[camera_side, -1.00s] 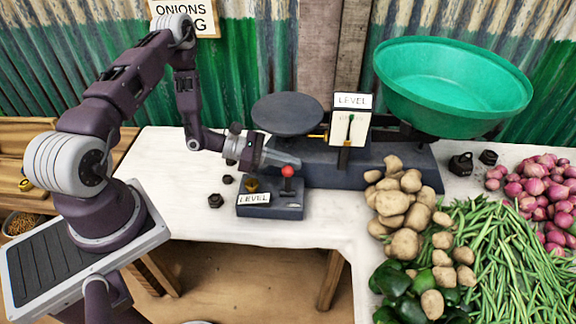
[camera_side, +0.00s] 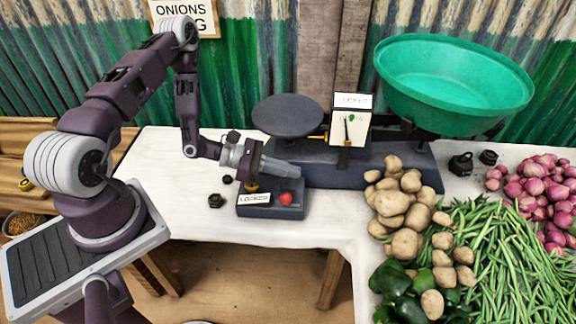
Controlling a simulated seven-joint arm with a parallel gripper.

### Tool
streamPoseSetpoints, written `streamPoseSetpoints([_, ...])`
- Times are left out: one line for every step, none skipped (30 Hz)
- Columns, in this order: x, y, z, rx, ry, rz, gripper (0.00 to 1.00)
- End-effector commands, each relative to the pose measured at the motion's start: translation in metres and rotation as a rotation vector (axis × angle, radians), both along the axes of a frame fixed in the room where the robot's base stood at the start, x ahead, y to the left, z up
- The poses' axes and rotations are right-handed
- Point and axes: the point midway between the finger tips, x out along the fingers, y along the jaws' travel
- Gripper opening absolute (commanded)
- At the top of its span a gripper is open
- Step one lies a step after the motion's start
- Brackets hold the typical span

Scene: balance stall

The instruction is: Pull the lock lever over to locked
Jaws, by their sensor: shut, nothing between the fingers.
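The lock lever shows as a red knob (camera_side: 286,198), low and close against the top of the dark lever box (camera_side: 275,212). Its stem is not visible from here. The label (camera_side: 254,198) on the front of the box appears to read LOCKED. My gripper (camera_side: 293,172) is shut and empty, its fingers pointing right, just above and behind the red knob in the picture. I cannot tell whether the fingertips touch the lever. The scale's dial card (camera_side: 354,131) has a tilted needle, and the small sign (camera_side: 352,100) above it appears to read LOCKED.
The balance's dark base (camera_side: 325,176) stands behind the lever box, with a flat round plate (camera_side: 288,115) and a green bowl (camera_side: 452,85). Potatoes (camera_side: 402,205) lie to the right. A small dark weight (camera_side: 215,200) is to the left. White tabletop in front-left is clear.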

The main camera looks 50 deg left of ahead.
Motion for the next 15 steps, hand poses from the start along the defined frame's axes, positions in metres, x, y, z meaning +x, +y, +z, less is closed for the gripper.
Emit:
streamPoseSetpoints([0.0,0.0,0.0,0.0,0.0,0.0,0.0])
streamPoseSetpoints([0.0,0.0,0.0,0.0,0.0,0.0,0.0])
streamPoseSetpoints([0.0,0.0,0.0,0.0,0.0,0.0,0.0])
streamPoseSetpoints([0.0,0.0,0.0,0.0,0.0,0.0,0.0])
streamPoseSetpoints([0.0,0.0,0.0,0.0,0.0,0.0,0.0])
streamPoseSetpoints([0.0,0.0,0.0,0.0,0.0,0.0,0.0])
streamPoseSetpoints([0.0,0.0,0.0,0.0,0.0,0.0,0.0])
streamPoseSetpoints([0.0,0.0,0.0,0.0,0.0,0.0,0.0])
streamPoseSetpoints([0.0,0.001,0.0,0.0,0.0,0.0,0.0])
streamPoseSetpoints([0.0,0.001,0.001,0.0,0.0,0.001,0.0])
streamPoseSetpoints([-0.001,0.003,0.002,0.0,0.0,0.001,0.0])
streamPoseSetpoints([-0.003,0.006,0.004,0.001,-0.001,0.002,0.0])
streamPoseSetpoints([-0.004,0.008,0.005,0.001,-0.001,0.002,0.0])
streamPoseSetpoints([-0.006,0.011,0.007,0.003,-0.001,0.002,0.0])
streamPoseSetpoints([-0.008,0.014,0.009,0.002,-0.001,0.003,0.0])
